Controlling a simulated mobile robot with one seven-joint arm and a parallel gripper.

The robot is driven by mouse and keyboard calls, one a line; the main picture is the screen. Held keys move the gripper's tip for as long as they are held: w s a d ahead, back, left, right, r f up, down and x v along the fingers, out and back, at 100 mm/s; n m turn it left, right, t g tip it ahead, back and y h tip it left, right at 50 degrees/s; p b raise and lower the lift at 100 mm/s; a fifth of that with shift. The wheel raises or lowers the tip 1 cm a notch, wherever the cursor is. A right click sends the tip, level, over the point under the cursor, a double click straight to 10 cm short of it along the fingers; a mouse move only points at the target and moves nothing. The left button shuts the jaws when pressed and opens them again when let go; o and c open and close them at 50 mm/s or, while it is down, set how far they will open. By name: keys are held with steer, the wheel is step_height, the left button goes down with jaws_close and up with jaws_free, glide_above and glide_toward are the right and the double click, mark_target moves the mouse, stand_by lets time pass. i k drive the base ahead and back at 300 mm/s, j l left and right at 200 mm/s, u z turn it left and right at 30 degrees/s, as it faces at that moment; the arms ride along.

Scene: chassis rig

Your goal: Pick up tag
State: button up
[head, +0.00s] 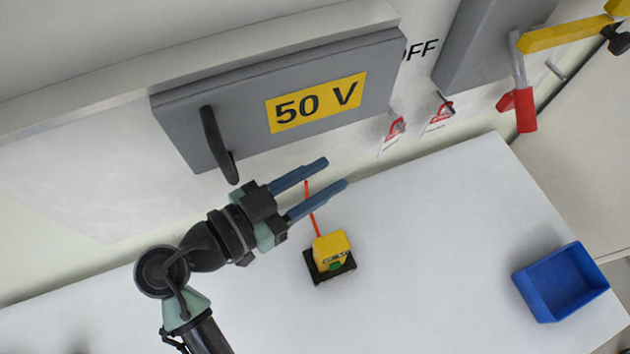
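Two red-and-white tags hang on the wall right of the grey 50 V panel. One tag (392,136) hangs nearer the panel, and another tag (440,112) hangs a little further right. Each has a red top and a white lower part with print too small to read. My gripper (337,173) is in front of the panel's lower edge, its two blue fingers apart with nothing between them. The fingers point right, towards the tags, and are clear of both in the picture.
The grey 50 V panel (378,75) has a black handle (217,145). A yellow device (331,249) with a red probe stands on the white table (430,270). A blue bin (560,283) is at the right. A red-ended lever (525,110) is at upper right.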

mark_target(437, 122)
steer(key=k, duration=1)
